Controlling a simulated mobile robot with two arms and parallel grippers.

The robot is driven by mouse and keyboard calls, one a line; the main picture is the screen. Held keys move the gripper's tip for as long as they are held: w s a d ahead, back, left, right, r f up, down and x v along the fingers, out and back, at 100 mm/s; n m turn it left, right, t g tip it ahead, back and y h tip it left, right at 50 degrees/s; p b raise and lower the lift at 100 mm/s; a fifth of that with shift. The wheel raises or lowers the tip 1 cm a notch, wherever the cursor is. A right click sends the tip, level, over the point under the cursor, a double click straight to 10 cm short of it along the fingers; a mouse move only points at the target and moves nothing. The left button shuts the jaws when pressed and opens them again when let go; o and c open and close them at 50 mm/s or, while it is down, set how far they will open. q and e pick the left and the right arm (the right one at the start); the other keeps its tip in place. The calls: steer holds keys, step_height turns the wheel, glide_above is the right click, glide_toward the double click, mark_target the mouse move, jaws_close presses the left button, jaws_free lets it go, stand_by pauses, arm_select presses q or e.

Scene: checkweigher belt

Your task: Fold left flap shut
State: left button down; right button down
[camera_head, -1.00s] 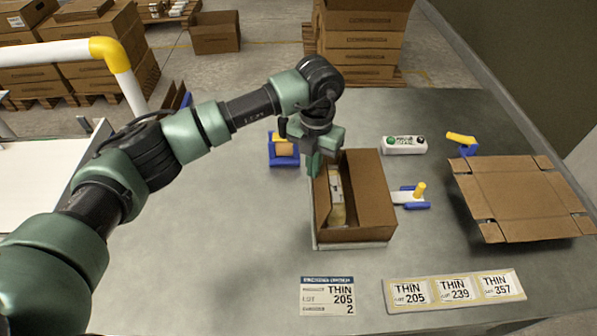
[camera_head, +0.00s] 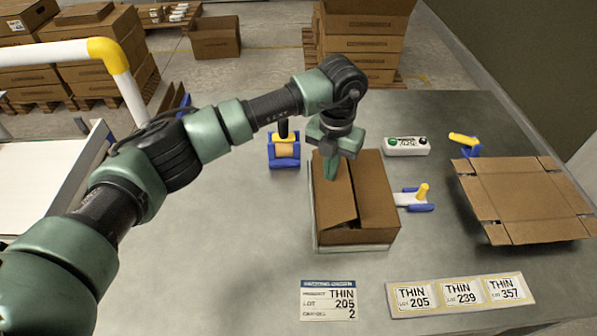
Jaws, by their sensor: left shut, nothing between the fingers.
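The cardboard box (camera_head: 372,222) stands on a pale base plate on the grey table. Its left flap (camera_head: 334,200) lies folded inward over the left part of the opening, with its front corner near the middle. The right part of the top is covered by brown cardboard, and the contents are hidden. My left gripper (camera_head: 331,168) is shut and empty. Its fingers point down at the back part of the left flap and appear to touch it; exact contact is hard to tell. My right gripper is not in view.
A blue tape dispenser (camera_head: 284,150) stands left of the box, and a yellow-handled blue tool (camera_head: 418,197) right of it. A button box (camera_head: 407,146) is behind. A flat carton (camera_head: 525,195) lies at right. Labels (camera_head: 458,294) lie in front. The table's left front is clear.

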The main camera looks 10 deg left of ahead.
mark_target(340, 176)
arm_select(q)
steer(key=shift+w+d+f+b, duration=0.15)
steer(key=shift+d+f+b, duration=0.65)
steer(key=shift+f+b, duration=0.3)
steer(key=shift+w+d+f+b, duration=0.1)
steer(key=shift+d+f+b, duration=0.2)
steer(key=shift+d+b, duration=0.1)
steer(key=shift+d+f+b, duration=0.25)
steer(key=shift+f+b, duration=0.15)
steer(key=shift+b, duration=0.1)
steer(key=shift+s+f, duration=0.1)
steer(key=shift+s, duration=0.1)
